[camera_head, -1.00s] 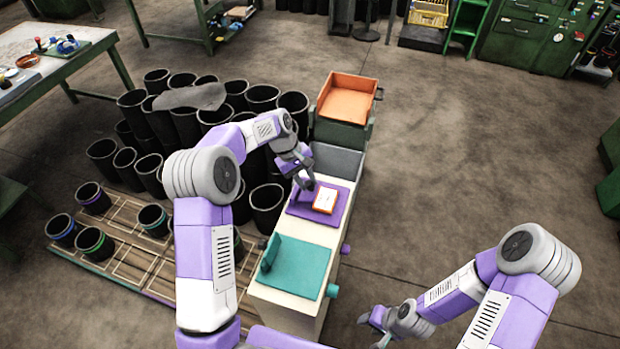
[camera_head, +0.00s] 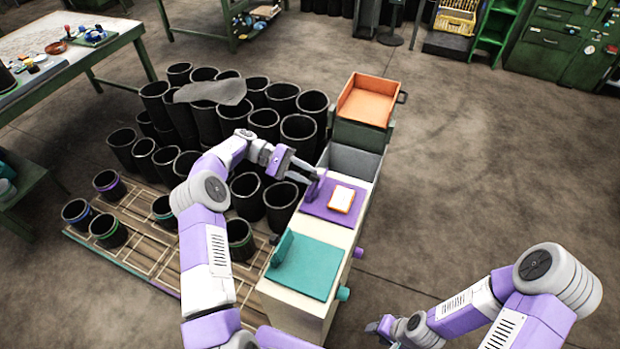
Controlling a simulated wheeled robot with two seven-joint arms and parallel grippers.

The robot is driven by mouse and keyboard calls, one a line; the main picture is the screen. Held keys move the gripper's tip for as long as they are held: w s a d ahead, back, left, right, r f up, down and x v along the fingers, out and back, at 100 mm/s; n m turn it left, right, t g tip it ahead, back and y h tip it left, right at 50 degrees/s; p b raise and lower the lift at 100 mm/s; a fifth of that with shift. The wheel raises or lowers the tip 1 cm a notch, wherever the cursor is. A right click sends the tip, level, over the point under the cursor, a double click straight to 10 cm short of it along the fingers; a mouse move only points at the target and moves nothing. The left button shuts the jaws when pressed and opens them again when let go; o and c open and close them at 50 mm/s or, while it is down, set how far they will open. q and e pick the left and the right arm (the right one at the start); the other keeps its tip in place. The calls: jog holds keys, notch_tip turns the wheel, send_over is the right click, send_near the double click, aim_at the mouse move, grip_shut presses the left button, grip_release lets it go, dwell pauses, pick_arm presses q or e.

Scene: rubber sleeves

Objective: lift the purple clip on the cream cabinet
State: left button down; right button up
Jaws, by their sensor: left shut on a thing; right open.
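The cream cabinet (camera_head: 296,303) stands in the middle, with a purple panel and a teal panel on its top. The purple clip (camera_head: 315,187) is a small upright plate at the left edge of the purple panel (camera_head: 344,216). My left gripper (camera_head: 312,177) comes in from the left and is shut at the top of the purple clip. The contact is small in the picture. A white card with an orange edge (camera_head: 341,199) lies on the purple panel. My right gripper (camera_head: 379,325) is open and empty, low over the floor to the right of the cabinet.
A teal clip (camera_head: 283,247) stands on the teal panel (camera_head: 313,268). A grey bin (camera_head: 353,160) and an orange tray (camera_head: 365,101) are behind the cabinet. Several black sleeves (camera_head: 205,120) crowd the left side. The floor on the right is clear.

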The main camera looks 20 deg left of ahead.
pick_arm(q)
jog(key=shift+a+f+h+b, duration=0.3)
jog(key=shift+h+b, duration=0.5)
jog(key=shift+b, duration=0.25)
jog(key=shift+a+f+h+b, duration=0.3)
jog(key=shift+h+b, duration=0.5)
jog(key=shift+b, duration=0.2)
jog(key=shift+a+f+h+b, duration=0.2)
jog(key=shift+f+h+b, duration=0.1)
jog(key=shift+h+b, duration=0.65)
jog(key=c, duration=0.9)
grip_release()
jog(key=shift+o, duration=0.2)
notch_tip(320, 180, up, 10)
jog(key=p, duration=0.1)
jog(key=shift+p, duration=0.4)
